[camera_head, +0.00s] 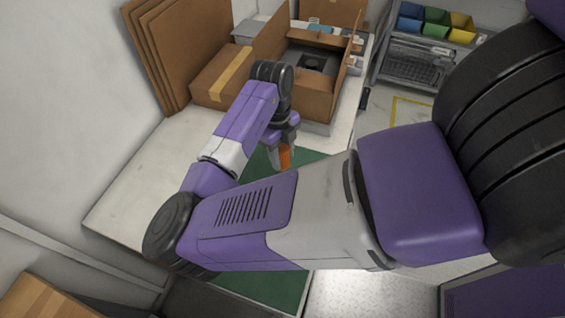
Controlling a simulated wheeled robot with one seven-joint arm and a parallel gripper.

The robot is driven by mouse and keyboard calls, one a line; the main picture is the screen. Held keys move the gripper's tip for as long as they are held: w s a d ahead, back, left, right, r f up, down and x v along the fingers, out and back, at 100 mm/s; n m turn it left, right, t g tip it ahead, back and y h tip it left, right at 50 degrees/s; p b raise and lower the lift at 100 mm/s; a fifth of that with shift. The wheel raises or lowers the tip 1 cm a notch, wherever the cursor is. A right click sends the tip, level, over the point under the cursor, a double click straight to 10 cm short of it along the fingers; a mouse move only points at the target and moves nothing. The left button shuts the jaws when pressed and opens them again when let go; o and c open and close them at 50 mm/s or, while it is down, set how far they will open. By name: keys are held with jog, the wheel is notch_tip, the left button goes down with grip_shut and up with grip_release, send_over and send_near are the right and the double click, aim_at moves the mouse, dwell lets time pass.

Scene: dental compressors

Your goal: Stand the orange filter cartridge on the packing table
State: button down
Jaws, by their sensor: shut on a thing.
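The orange filter cartridge (285,157) shows as a small orange piece at the end of my arm. My gripper (284,160) is shut on it, over or near the green mat (316,157) on the packing table (125,193). The cartridge looks roughly upright. My forearm and upper arm hide much of the mat and the table's near part. I cannot tell whether the cartridge's lower end touches the mat.
An open cardboard box (280,38) and a taped closed box (222,78) stand behind my gripper. Flat cardboard sheets (165,40) lean on the wall. A shelf with coloured bins (436,24) is at the back right. The table's left part is clear.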

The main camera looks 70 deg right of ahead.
aim_at(283, 165)
jog(key=shift+f, duration=2.15)
jog(key=shift+f, duration=0.1)
jog(key=c, duration=0.8)
grip_release()
jog(key=shift+c, duration=0.2)
